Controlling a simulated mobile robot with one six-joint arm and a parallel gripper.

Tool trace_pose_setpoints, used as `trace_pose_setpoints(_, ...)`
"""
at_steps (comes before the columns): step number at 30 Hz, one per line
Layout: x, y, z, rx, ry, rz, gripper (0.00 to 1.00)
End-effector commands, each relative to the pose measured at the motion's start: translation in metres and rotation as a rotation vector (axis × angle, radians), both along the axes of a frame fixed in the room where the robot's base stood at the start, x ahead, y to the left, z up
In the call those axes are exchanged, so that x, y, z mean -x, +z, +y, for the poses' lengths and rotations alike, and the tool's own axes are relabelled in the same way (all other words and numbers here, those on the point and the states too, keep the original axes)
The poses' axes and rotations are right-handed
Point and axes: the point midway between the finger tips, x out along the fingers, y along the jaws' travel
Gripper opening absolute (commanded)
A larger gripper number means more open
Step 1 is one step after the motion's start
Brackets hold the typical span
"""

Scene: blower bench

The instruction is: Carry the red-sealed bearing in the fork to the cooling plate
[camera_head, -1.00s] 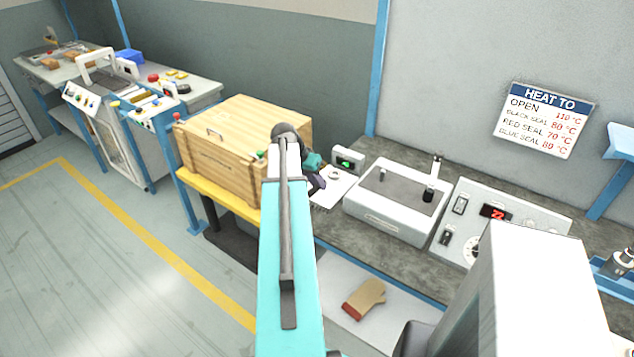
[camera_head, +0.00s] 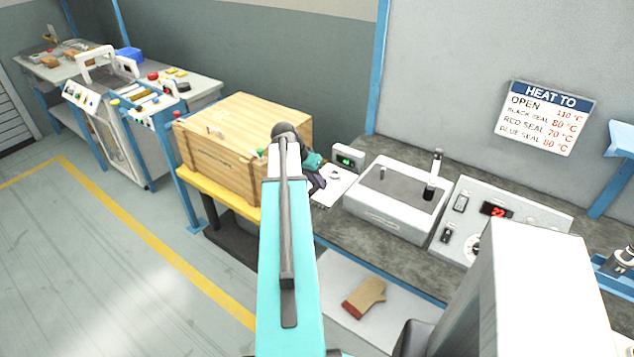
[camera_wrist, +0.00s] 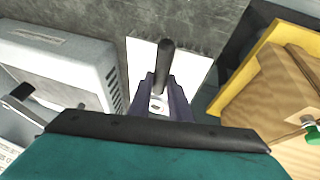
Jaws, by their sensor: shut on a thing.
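My gripper (camera_wrist: 160,98), with dark purple fingers, is shut on a dark rod-like handle (camera_wrist: 165,62), which I take to be the fork's. It is over the white plate (camera_wrist: 141,55), probably the cooling plate, which also shows on the bench in the head view (camera_head: 322,197). A small pale ring (camera_wrist: 157,106) shows between the fingers in the wrist view. I cannot tell whether it lies on the plate or is held above it. No red seal can be made out. In the head view my gripper (camera_head: 316,182) is partly hidden by my arm.
A small box with a green display (camera_head: 348,157) stands behind the plate. The grey heater with an upright post (camera_head: 388,215) and a control panel (camera_head: 505,220) are to the right. A wooden crate (camera_head: 235,150) is close on the left. A glove (camera_head: 364,298) lies below.

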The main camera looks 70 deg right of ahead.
Motion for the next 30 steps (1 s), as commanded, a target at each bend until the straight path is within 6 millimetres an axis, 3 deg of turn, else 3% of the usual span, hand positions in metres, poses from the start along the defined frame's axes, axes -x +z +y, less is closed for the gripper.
trace_pose_setpoints(14,0.0,-0.0029,-0.0003,0.002,0.0,0.001,0.0)
trace_pose_setpoints(15,0.0,-0.0025,-0.0003,0.002,0.0,0.001,0.22)
trace_pose_setpoints(18,0.0001,-0.0027,-0.0002,0.001,0.0,0.0,0.39)
trace_pose_setpoints(30,-0.0005,-0.002,0.0007,0.0,0.0,0.0,0.39)
